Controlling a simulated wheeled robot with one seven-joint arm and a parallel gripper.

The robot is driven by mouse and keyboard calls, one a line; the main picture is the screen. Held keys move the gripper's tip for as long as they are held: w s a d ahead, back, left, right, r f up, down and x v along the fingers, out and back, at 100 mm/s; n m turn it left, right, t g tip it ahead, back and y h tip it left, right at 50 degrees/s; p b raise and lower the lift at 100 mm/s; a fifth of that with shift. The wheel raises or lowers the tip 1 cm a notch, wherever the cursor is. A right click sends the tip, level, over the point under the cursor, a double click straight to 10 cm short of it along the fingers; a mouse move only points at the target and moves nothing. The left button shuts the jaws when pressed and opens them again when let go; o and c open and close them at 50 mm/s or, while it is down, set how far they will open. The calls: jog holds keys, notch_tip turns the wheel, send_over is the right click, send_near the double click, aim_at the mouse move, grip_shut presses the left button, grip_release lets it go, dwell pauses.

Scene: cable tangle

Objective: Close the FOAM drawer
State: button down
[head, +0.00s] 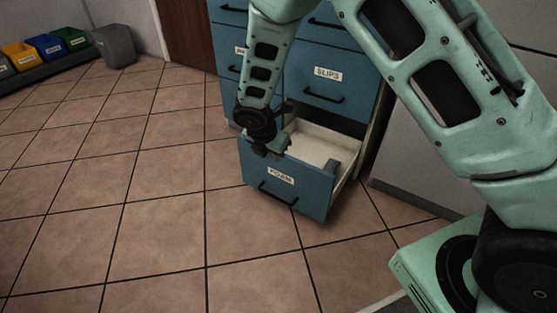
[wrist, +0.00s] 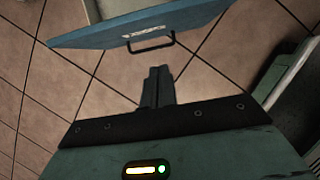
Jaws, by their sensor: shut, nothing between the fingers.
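The FOAM drawer (head: 290,188) is the bottom drawer of a blue cabinet and stands pulled out, with its pale inside showing. Its blue front carries a FOAM label and a dark bar handle (head: 277,195). In the wrist view the drawer front (wrist: 190,25) lies across the top, with its handle (wrist: 151,42) above my fingertips. My gripper (wrist: 157,72) is shut and empty, apart from the handle in that view. In the head view my wrist overlaps the drawer's upper left edge, and my fingertips are hard to make out.
The SLIPS drawer (head: 323,82) above is shut. Tiled floor (head: 150,200) in front and to the left is free. A grey bin (head: 114,46) and a row of coloured bins (head: 48,45) stand at the far left. A grey panel (head: 415,145) stands right of the cabinet.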

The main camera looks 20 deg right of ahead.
jog(key=b, duration=0.5)
send_near(285, 163)
jog(key=s+f, duration=0.4)
jog(key=f, duration=0.1)
jog(key=shift+w+d+b, duration=0.3)
jog(key=shift+w+d, duration=0.1)
jog(key=shift+w, duration=0.2)
jog(key=shift+w+d+b, duration=0.3)
jog(key=shift+w+d, duration=0.1)
jog(key=shift+w, duration=0.15)
jog(key=shift+w+d+r, duration=0.1)
jog(key=shift+w+d, duration=0.25)
jog(key=shift+d, duration=0.1)
